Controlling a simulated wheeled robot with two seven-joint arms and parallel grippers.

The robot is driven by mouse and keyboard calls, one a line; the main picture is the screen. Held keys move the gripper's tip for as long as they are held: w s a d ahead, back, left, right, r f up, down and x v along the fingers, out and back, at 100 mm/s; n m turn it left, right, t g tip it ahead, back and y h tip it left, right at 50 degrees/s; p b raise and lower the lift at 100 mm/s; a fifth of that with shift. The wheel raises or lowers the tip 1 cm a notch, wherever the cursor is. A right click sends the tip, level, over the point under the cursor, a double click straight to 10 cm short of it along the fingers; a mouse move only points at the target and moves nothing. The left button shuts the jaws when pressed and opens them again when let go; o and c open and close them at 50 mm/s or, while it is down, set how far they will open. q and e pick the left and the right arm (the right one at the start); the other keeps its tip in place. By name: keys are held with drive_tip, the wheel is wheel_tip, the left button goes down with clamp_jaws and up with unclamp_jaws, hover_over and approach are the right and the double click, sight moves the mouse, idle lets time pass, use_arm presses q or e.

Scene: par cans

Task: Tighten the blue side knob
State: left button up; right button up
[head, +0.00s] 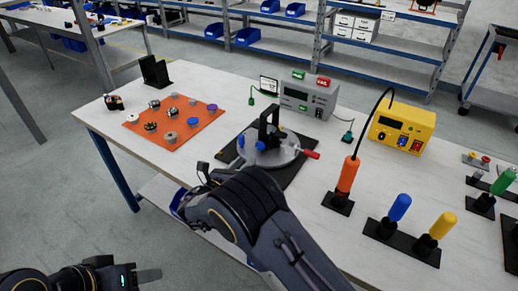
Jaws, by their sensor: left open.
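A fixture (285,157) with a round grey plate and an upright black bracket stands on a black mat (297,178) in the middle of the table. Blue knobs (260,146) show on its near left side; which one is the side knob I cannot tell. A red handle (311,154) sticks out at its right. My right arm reaches in from the bottom, and its gripper (198,178) is beside the table's front edge, left of and nearer than the fixture, apart from the knobs. Its fingers are mostly hidden by the wrist. My left gripper (146,272) is open and empty at bottom left, off the table.
An orange board (182,138) with several knobs lies at left. A grey powered box (307,98) stands behind the fixture, and a yellow one (401,127) at right. Orange (347,177), blue (399,207) and yellow (441,227) handled tools stand at the right front.

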sight(259, 147)
drive_tip(key=x, duration=0.7)
drive_tip(key=shift+w+p, duration=0.3)
drive_tip(key=shift+w, duration=0.05)
drive_tip(key=shift+c, duration=0.3)
drive_tip(key=c, duration=0.6)
drive_tip(key=shift+f+m+b, duration=0.2)
drive_tip(key=shift+m+b, duration=0.2)
drive_tip(key=shift+b, duration=0.35)
drive_tip(key=shift+c, duration=0.2)
drive_tip(key=m+b, duration=0.2)
drive_tip(key=b, duration=0.1)
drive_tip(key=shift+f+m, duration=0.1)
drive_tip(key=shift+m, duration=0.2)
drive_tip(key=shift+s+d+m+b, duration=0.1)
drive_tip(key=shift+m+b, duration=1.7)
drive_tip(key=shift+b, duration=0.05)
drive_tip(key=o, duration=0.7)
drive_tip(key=shift+r, duration=0.25)
